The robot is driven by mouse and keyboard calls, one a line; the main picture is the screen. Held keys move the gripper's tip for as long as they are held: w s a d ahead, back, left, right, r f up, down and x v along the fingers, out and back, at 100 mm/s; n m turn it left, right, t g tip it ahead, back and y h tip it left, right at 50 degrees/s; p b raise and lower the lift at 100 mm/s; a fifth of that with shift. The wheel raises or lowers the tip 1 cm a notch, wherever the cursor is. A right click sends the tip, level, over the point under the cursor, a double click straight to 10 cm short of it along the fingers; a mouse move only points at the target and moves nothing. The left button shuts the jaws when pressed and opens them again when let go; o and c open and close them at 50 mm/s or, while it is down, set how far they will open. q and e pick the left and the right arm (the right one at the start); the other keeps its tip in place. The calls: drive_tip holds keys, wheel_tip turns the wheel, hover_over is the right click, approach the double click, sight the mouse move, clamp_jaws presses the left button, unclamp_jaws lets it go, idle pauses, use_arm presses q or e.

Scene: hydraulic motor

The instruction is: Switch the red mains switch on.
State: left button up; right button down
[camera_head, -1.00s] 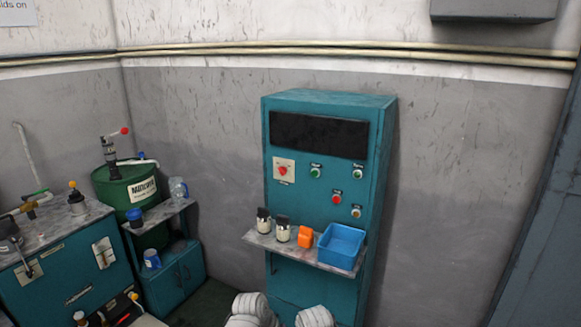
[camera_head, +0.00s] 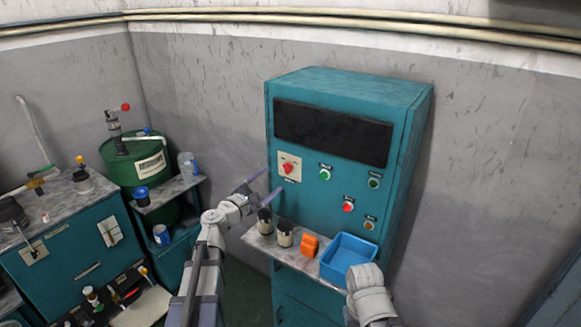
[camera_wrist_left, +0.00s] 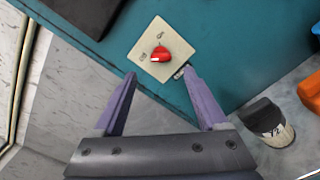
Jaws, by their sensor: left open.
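The red mains switch (camera_head: 288,168) is a red rotary knob on a pale square plate at the upper left of the teal cabinet's front (camera_head: 330,235). It also shows in the left wrist view (camera_wrist_left: 160,54), on its plate (camera_wrist_left: 148,68). My left gripper (camera_head: 264,183) is open and empty, just left of and below the switch in the head view. In the left wrist view its two purple fingers (camera_wrist_left: 160,80) are spread apart, with the knob beyond and between their tips; I see no contact. My right arm shows only in part at the bottom; its gripper is not visible.
A shelf below the panel holds two dark-topped jars (camera_head: 285,234), an orange object (camera_head: 310,245) and a blue tray (camera_head: 347,256). Green and red buttons (camera_head: 325,174) sit right of the switch. A green drum (camera_head: 140,165) and a teal workbench (camera_head: 75,250) stand at left.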

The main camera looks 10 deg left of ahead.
sight(285, 170)
use_arm(q)
drive_tip(key=shift+x, duration=3.85)
drive_tip(key=shift+d, duration=0.1)
clamp_jaws()
